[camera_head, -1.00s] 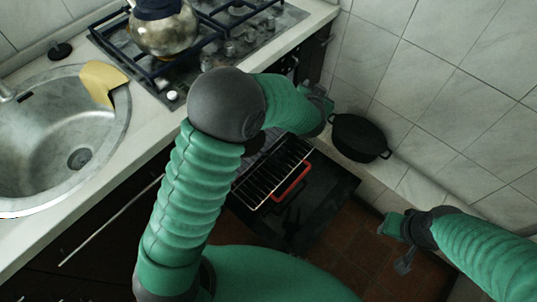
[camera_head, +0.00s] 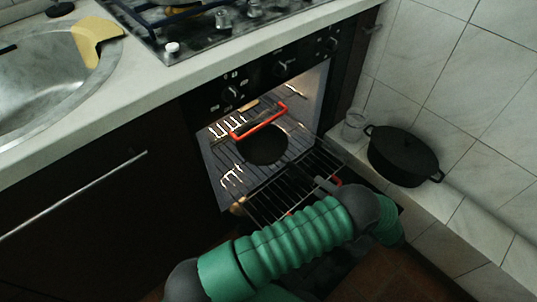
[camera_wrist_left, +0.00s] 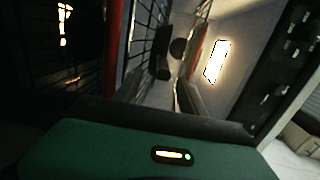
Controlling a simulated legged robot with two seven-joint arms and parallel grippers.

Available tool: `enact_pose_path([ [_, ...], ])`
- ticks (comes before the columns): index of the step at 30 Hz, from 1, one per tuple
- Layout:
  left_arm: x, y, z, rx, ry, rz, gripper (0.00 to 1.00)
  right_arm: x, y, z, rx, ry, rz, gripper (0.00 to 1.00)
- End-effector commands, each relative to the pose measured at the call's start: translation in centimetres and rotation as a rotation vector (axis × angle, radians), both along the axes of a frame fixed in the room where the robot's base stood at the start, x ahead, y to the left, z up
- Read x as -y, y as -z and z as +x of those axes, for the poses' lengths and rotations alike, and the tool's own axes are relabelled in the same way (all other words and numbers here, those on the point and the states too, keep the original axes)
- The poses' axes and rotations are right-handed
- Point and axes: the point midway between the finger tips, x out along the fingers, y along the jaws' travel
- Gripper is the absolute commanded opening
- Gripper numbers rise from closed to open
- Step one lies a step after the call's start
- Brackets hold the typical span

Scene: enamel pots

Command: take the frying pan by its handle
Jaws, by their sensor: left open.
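The frying pan (camera_head: 262,146) is dark and round and lies on the wire rack inside the open, lit oven. Its handle is hard to make out against the dark oven. In the left wrist view the dark pan (camera_wrist_left: 178,47) shows ahead, beyond the fingers. My left gripper (camera_head: 318,183) is at the oven mouth, in front of the pan, over the pulled-out part of the rack. In the wrist view its fingers (camera_wrist_left: 161,88) are apart, with nothing seen gripped. My right gripper is not in view.
The wire rack (camera_head: 262,205) sticks out of the oven, with a red bar (camera_head: 260,122) inside. A black pot (camera_head: 404,157) and a glass (camera_head: 353,125) stand on the ledge at right. The oven's control panel (camera_head: 258,84) and worktop overhang above. A sink is at left.

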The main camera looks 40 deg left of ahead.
Motion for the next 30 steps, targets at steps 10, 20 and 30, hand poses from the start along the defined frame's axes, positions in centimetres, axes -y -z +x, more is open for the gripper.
enact_pose_path([
  [10, -5.1, 1.1, 0.1, 0.004, -0.001, 0.001, 0.48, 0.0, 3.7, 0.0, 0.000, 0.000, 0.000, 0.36],
  [20, -8.1, 0.6, 0.2, 0.004, 0.002, -0.001, 0.48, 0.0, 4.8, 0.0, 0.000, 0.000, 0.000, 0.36],
  [30, -8.0, 0.6, 0.2, 0.003, 0.003, -0.001, 0.14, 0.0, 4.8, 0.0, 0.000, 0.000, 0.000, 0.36],
])
